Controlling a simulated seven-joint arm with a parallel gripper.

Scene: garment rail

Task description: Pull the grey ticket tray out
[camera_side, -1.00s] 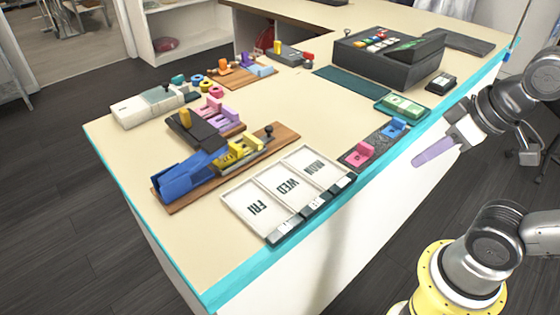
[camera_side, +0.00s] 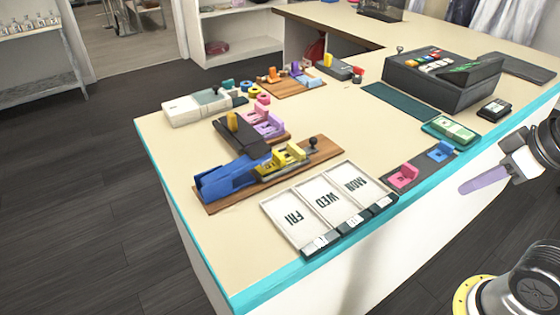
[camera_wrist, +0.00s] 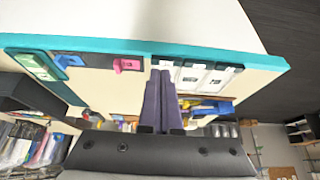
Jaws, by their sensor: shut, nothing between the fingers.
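Three pale grey-white trays with dark front edges, marked MON, WED and FRI (camera_side: 325,206), lie side by side at the counter's front edge. They also show in the wrist view (camera_wrist: 198,77). I cannot tell for certain which thing is the grey ticket tray. My gripper (camera_side: 462,190) has purple fingers and is shut and empty. It hangs in front of the counter's edge, to the right of the trays and apart from them.
A dark board (camera_side: 424,165) with a pink block (camera_side: 403,176) and a blue block (camera_side: 440,151) lies right of the trays. A green banknote tray (camera_side: 450,130) and a black till (camera_side: 440,78) stand beyond. A wooden board with blue and yellow parts (camera_side: 235,178) is behind the trays.

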